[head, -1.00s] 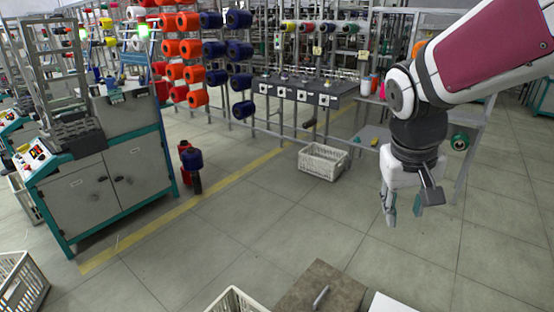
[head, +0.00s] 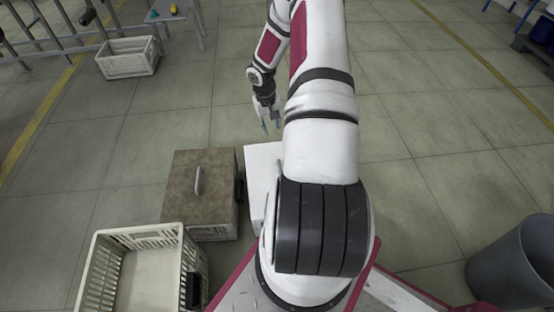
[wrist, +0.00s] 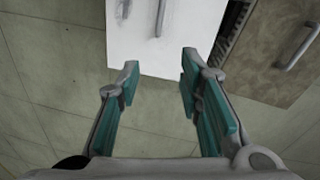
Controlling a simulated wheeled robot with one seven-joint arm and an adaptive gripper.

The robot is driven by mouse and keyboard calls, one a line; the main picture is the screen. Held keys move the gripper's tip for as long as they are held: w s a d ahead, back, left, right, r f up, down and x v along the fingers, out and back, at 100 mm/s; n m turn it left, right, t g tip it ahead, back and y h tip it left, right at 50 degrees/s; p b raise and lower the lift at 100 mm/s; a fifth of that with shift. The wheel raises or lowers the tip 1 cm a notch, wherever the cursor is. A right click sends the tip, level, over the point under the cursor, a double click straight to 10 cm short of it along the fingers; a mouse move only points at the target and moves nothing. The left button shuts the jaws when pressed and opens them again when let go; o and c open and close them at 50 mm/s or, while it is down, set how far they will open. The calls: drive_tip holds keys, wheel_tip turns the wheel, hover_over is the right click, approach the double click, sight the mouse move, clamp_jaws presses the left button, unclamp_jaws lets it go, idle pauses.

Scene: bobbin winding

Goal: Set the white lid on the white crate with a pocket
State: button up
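A white lid (head: 262,165) with a handle lies right of a brown-lidded box, partly hidden by my arm in the head view. It also shows at the top of the wrist view (wrist: 180,52). I cannot tell what it rests on. An open white crate (head: 165,235) stands at the lower left of the head view, with a black pocket (head: 193,290) on its right side. It looks empty. My gripper (head: 268,126) is open and empty, just beyond the white lid's far edge. In the wrist view its fingers (wrist: 160,82) are apart.
The brown lid (head: 187,173) with a metal handle covers a box between the open crate and the white lid. A grey bin (head: 515,262) stands at lower right. Another white crate (head: 125,68) stands at upper left. The floor beyond the lids is clear.

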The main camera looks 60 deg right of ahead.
drive_tip(key=shift+m+t+y, duration=0.3)
drive_tip(key=shift+m+y, duration=0.3)
drive_tip(key=shift+m, duration=0.3)
drive_tip(key=s+f+b, duration=0.1)
drive_tip(key=f, duration=0.4)
drive_tip(key=s+f+b, duration=0.1)
drive_tip(key=f, duration=0.4)
drive_tip(key=s+f, duration=0.2)
drive_tip(key=f, duration=0.4)
drive_tip(key=shift+d+b, duration=0.35)
drive_tip(key=shift+b, duration=0.05)
wheel_tip(320, 180, down, 9)
drive_tip(key=b, duration=0.6)
drive_tip(key=shift+r, duration=0.2)
clamp_jaws()
drive_tip(key=shift+w+r, duration=0.1)
drive_tip(key=shift+r, duration=0.05)
drive_tip(key=shift+r+p, duration=1.5)
drive_tip(key=shift+r, duration=0.9)
